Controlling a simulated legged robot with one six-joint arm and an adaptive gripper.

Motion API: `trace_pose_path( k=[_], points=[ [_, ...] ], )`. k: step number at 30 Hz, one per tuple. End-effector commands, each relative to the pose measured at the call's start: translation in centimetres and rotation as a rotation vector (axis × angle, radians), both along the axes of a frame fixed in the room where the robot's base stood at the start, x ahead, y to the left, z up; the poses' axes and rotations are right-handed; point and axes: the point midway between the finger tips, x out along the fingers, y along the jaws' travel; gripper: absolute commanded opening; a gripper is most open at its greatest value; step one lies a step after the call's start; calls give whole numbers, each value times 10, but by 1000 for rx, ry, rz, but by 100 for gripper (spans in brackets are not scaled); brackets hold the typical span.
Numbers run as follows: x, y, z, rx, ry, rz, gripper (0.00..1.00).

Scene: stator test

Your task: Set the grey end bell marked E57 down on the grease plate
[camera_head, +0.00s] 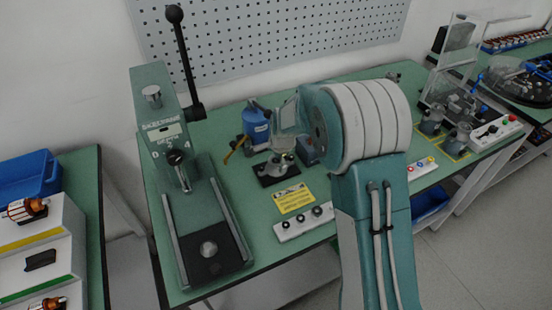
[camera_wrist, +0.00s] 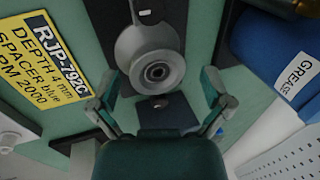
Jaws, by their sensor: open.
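A grey, round, flanged part with a ringed hole in its middle, which looks like the end bell (camera_wrist: 157,72), sits on a dark plate (camera_wrist: 103,22) that looks like the grease plate. No E57 mark can be read. In the head view, the grey part (camera_head: 281,163) shows on the small black plate (camera_head: 267,180), beside the blue grease container (camera_head: 256,124). My gripper (camera_wrist: 158,80) is open, with one finger on each side of the grey part and a visible gap at both. In the head view my arm partly hides the gripper.
A yellow sign (camera_head: 293,198) and a white button strip (camera_head: 303,222) lie in front of the plate. A tall press (camera_head: 165,130) stands at left. More grey parts (camera_head: 432,120) stand at right near a clear guard. The blue grease container (camera_wrist: 275,55) is close in the wrist view.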

Motion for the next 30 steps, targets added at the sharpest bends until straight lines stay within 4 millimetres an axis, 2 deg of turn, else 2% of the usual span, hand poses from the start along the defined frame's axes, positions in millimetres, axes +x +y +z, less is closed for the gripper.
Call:
trace_pose_path(
  k=[8, 11, 21, 25, 30],
  points=[
    [-2, -1, 7, 0, -1, 0, 100],
    [-5, -2, 21, 0, -3, 0, 100],
    [-24, -10, 88, 0, -3, 0, 100],
    [-29, -11, 105, -1, 0, 0, 100],
    [-32, -12, 113, -1, 1, 0, 100]
  ],
)
